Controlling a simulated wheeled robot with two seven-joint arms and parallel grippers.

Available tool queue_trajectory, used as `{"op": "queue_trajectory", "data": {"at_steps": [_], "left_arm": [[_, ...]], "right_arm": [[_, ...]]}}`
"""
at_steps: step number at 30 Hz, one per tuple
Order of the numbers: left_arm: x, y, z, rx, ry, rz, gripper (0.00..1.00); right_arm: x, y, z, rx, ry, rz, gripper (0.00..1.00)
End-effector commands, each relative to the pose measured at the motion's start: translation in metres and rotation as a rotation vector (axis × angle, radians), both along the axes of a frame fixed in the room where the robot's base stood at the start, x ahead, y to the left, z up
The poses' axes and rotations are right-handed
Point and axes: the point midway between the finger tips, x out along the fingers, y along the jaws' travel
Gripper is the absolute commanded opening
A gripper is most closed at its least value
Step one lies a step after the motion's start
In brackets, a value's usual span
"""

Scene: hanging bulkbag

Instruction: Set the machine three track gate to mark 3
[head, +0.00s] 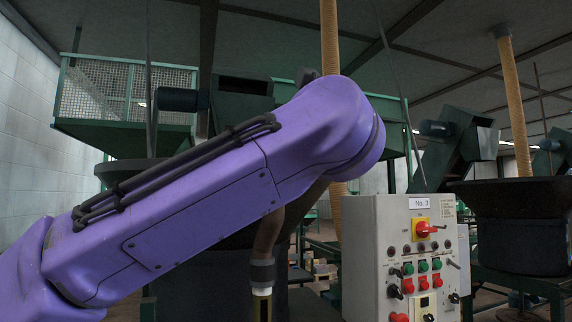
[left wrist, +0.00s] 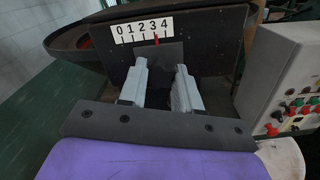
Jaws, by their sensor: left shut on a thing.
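A white scale plate (left wrist: 145,29) marked 0 to 4 is fixed on a dark panel in the left wrist view. A small red pointer (left wrist: 156,40) stands just under the scale, at about the 3. My left gripper (left wrist: 162,68) is below the scale, its two grey fingers on either side of a dark grey gate part (left wrist: 165,56). It is shut on this part; the exact contact is hard to see. In the head view my purple left arm hides the gate, the scale and the gripper. My right gripper is not in view.
A control box labelled No. 3 (head: 387,235), with a red and yellow switch and several buttons, stands right of my arm; it also shows in the left wrist view (left wrist: 258,72). A dark round hopper (head: 515,225) stands further right. A mesh-sided green platform (head: 115,90) is upper left.

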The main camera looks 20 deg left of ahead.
Motion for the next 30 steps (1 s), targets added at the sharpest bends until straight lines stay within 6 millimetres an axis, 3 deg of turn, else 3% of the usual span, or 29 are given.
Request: {"op": "queue_trajectory", "data": {"at_steps": [2,3,5,6,16,23,30], "left_arm": [[0.000,0.000,-0.001,0.000,0.003,0.001,0.00],[0.001,0.000,-0.001,0.000,0.003,0.001,0.36],[0.001,0.000,-0.001,0.000,0.003,0.001,0.55],[0.001,0.000,-0.001,0.000,0.004,0.000,0.58],[-0.005,-0.006,-0.002,0.002,0.000,-0.003,0.58],[-0.045,-0.037,-0.005,0.001,-0.003,-0.003,0.58],[-0.078,-0.063,-0.002,0.000,0.000,-0.002,0.58]], "right_arm": [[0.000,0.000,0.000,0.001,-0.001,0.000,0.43],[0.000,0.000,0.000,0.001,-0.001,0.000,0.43],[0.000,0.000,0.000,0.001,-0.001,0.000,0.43],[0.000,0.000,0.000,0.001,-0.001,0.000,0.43],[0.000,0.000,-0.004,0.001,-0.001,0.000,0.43],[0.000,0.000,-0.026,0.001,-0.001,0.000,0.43],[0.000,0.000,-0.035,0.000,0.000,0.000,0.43]]}}
